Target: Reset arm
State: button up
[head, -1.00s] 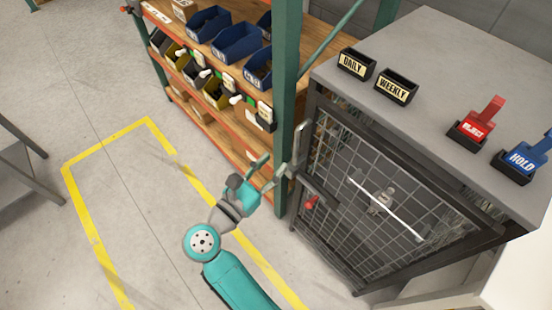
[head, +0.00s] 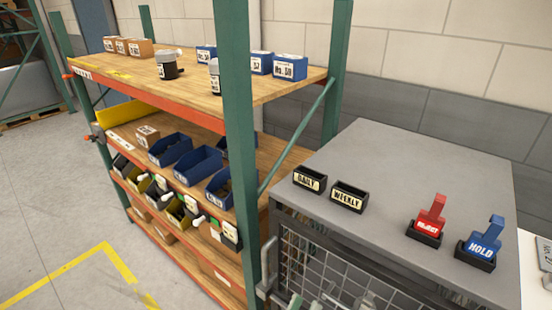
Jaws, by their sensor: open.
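My gripper (head: 328,299) shows only in part at the bottom edge of the head view, in front of the mesh cage. Pale grey and teal pieces of it are visible; the rest and my arm are cut off by the frame. It is open, and nothing is seen held in it. The cage's light grey door handle (head: 267,268) is to its left, beside the green rack post.
The grey cabinet top (head: 400,165) bears black DAILY (head: 310,180) and WEEKLY (head: 349,197) trays, a red tagged block (head: 431,220) and a blue HOLD block (head: 483,243). A shelf rack (head: 180,88) with bins stands left.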

jog(key=s+d+n+t+y, duration=0.4)
jog(key=s+d+n+y, duration=0.7)
jog(key=n, duration=0.8)
jog(key=s+d+f+n+g, duration=0.1)
jog(key=s+f+n+g, duration=0.2)
jog(key=s+n, duration=0.5)
jog(key=s+d+f+n+g, duration=0.1)
jog(key=s+f+n+g, duration=0.2)
jog(key=s+n+g, duration=0.2)
jog(key=s+n, duration=0.3)
jog(key=s, duration=0.3)
jog(key=shift+s+f+g+h, duration=0.25)
jog(key=shift+s+g+h, duration=0.05)
jog(key=shift+s, duration=0.05)
